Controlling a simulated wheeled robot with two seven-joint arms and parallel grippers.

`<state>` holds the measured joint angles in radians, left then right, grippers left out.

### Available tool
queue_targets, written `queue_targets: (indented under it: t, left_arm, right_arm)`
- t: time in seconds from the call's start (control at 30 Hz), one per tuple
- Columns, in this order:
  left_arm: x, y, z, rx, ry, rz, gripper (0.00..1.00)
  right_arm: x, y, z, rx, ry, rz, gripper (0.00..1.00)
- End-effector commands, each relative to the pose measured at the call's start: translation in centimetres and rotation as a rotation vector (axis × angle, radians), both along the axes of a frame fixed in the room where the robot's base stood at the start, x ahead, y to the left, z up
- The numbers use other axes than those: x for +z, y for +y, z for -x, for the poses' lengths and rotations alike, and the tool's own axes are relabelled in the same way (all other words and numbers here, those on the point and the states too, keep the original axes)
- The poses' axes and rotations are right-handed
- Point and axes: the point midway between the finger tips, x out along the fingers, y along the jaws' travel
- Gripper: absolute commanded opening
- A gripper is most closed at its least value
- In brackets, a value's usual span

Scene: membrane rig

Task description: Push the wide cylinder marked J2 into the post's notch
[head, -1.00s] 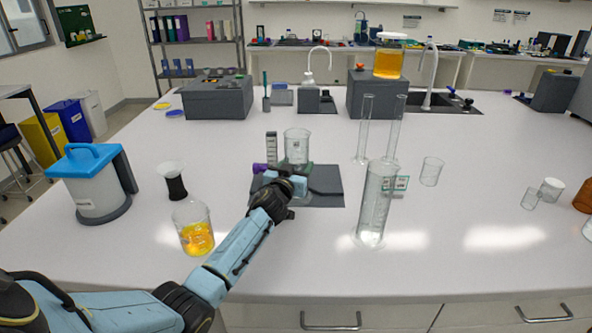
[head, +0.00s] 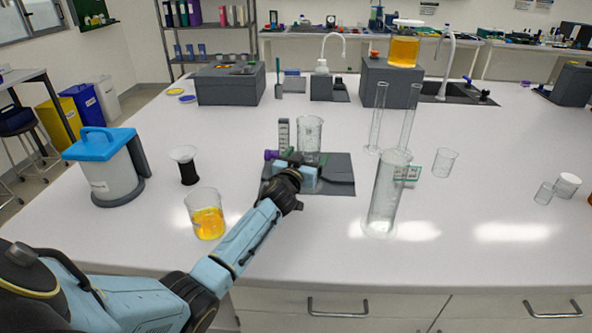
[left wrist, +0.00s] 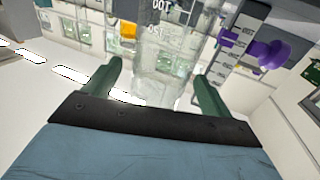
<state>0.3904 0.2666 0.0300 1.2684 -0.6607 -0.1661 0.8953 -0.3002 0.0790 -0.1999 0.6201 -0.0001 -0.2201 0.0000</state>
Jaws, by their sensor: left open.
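A clear, wide glass vessel with a graduated wall (head: 310,131) stands upright on a dark grey mat (head: 340,188). It also shows in the left wrist view (left wrist: 163,60), with printed numbers; I cannot read a J2 mark. Just left of it in the head view is a short scaled post (head: 284,134) with a purple knob (head: 270,155). The post (left wrist: 243,45) is at the right in the wrist view. My left gripper (head: 306,172) is open in front of the vessel, its green fingers (left wrist: 162,75) spread to either side of it. Contact and the notch are unclear. My right gripper is out of view.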

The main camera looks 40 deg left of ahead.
Motion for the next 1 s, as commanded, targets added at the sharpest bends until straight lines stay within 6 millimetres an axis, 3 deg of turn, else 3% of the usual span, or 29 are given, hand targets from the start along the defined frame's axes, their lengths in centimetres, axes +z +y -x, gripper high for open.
queue_targets:
  t: [0.4,0.6,1.0]
  left_arm:
    - [0.0,-1.8,7.5,-0.001,0.002,0.001,0.84]
    - [0.0,-2.5,10.4,0.0,0.002,0.001,0.84]
    - [0.0,-2.8,11.7,0.0,0.001,0.0,0.84]
  right_arm:
    - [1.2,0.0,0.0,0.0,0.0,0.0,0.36]
    - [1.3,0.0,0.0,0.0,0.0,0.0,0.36]
    - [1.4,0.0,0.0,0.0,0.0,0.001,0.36]
